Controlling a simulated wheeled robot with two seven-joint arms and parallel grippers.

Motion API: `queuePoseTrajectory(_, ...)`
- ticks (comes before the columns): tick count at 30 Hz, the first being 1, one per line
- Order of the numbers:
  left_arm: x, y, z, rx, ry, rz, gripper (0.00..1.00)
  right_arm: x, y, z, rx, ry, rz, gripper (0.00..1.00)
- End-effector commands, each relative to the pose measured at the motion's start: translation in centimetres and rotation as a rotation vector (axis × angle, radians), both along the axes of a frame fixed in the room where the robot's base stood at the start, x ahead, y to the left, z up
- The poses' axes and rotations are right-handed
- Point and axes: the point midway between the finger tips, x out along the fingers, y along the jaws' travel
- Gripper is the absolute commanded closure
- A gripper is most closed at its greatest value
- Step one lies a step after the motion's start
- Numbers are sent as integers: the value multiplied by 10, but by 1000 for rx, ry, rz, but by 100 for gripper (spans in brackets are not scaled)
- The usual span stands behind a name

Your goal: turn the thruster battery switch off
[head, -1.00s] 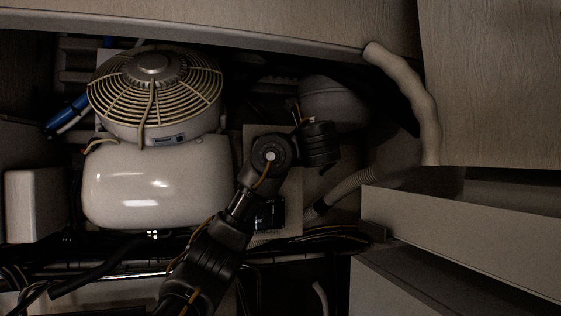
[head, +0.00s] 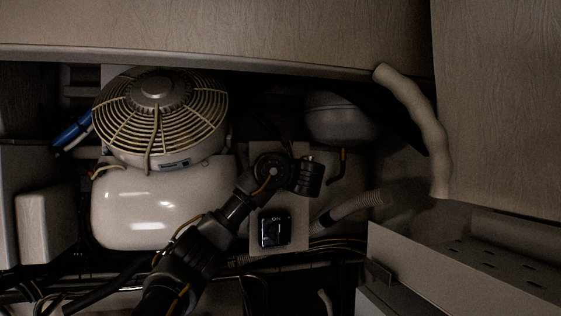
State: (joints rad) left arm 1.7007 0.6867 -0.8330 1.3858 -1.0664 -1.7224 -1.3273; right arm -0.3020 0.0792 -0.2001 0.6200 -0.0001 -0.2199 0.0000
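The battery switch (head: 273,230) is a small black square unit with a pale marking that seems to read "ON" near its top. It sits on a beige panel (head: 298,215) right of the white tank. Its lever position is too dark to tell. My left arm comes in from the lower left and passes just left of and above the switch. Its wrist end, a dark cylinder, is above and slightly right of the switch, apart from it in the picture. No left gripper fingers show. My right gripper is out of view.
A white tank (head: 150,215) with a caged fan (head: 160,110) stands at left. A grey rounded vessel (head: 340,118) and a ribbed hose (head: 355,205) lie right of the panel. A thick beige pipe (head: 420,125) is at upper right. A pale box edge (head: 450,265) bounds the lower right; cables run below.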

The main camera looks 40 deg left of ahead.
Motion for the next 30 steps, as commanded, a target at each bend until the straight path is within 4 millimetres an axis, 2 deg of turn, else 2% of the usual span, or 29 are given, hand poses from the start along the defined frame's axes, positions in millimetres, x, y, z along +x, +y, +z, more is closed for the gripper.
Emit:
queuePoseTrajectory(3,3,5,1,-1,-1,1,66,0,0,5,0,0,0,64)
queuePoseTrajectory(13,4,7,-1,-2,-1,0,66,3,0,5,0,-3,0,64)
queuePoseTrajectory(21,4,7,-1,-1,0,0,100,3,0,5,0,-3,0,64)
queuePoseTrajectory(30,4,7,-2,-11,-13,0,100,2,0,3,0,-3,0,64)
